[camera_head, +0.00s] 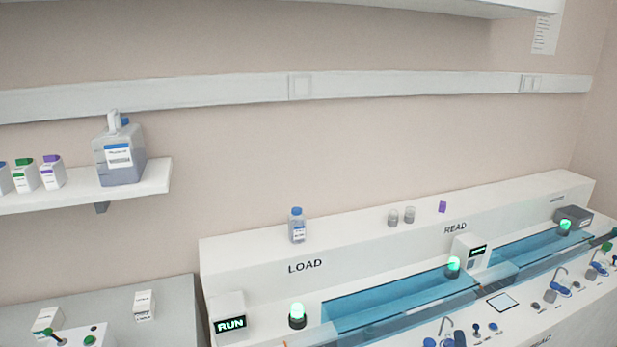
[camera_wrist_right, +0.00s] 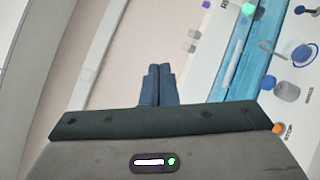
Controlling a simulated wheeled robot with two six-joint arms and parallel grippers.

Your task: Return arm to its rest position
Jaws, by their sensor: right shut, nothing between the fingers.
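My right gripper (camera_wrist_right: 157,72) shows in the right wrist view, with its two dark fingers pressed together and nothing between them. It points out over the pale wall area, apart from any object. The blue track channel (camera_wrist_right: 225,70) and white bench lie to its right in that view. I cannot make out either gripper clearly in the head view. My left gripper is not in view.
A long white bench carries a LOAD section (camera_head: 305,267), a READ section (camera_head: 455,228) and blue channels (camera_head: 400,303). A RUN box (camera_head: 231,323) and green lamps (camera_head: 297,314) stand along it. A bottle (camera_head: 297,228) stands on the ledge. A wall shelf (camera_head: 150,180) holds a jug (camera_head: 119,160).

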